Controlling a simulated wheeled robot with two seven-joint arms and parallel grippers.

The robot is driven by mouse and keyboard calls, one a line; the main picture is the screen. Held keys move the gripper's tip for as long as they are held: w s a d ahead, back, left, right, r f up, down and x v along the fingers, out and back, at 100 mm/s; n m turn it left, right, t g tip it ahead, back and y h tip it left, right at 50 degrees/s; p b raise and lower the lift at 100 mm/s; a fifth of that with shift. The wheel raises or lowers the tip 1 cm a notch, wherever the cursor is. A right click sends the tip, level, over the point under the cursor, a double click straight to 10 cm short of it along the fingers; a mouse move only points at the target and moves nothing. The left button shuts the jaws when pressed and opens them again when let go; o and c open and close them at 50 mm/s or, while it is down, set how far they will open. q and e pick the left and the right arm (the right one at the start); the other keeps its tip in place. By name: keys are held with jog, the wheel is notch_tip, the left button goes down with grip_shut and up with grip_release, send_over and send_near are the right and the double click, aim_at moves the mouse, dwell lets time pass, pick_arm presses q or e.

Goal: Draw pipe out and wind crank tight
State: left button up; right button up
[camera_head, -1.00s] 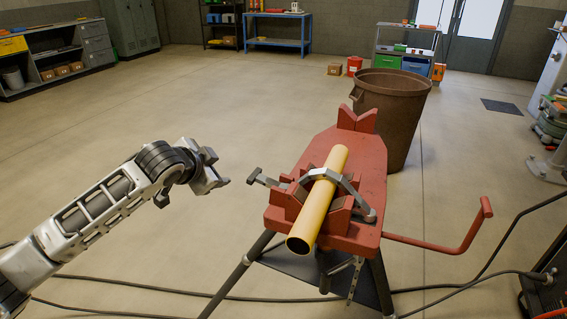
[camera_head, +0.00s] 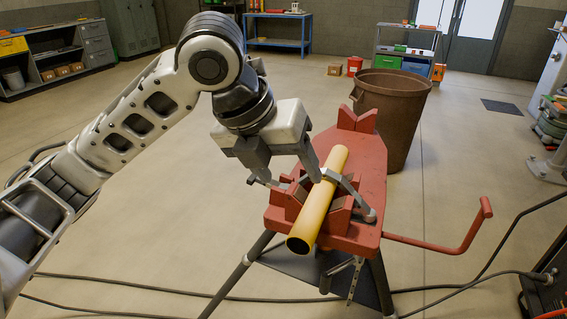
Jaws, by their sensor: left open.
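A yellow pipe (camera_head: 312,214) lies in the vise of a red tripod stand (camera_head: 367,165), its near open end sticking out toward me. A grey metal yoke (camera_head: 349,189) arches over the pipe. A red crank (camera_head: 455,240) reaches out from the stand's right side, its grip turned up. My left gripper (camera_head: 296,183) is open, pointing down at the left side of the vise, one finger close to the pipe and the other left of it. My right gripper is not in view.
A brown bin (camera_head: 393,110) stands close behind the stand. Black cables (camera_head: 440,285) run across the floor around the stand's legs. A dark machine (camera_head: 545,290) is at the lower right. The floor to the left is open.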

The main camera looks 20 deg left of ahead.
aim_at(295, 238)
pick_arm(q)
jog(key=x, duration=1.1)
jog(key=shift+w+f, duration=0.15)
jog(key=shift+f, duration=0.05)
grip_shut()
jog(key=shift+s+r+p, duration=0.1)
jog(key=shift+s+p, duration=1.55)
jog(key=shift+s, duration=2.1)
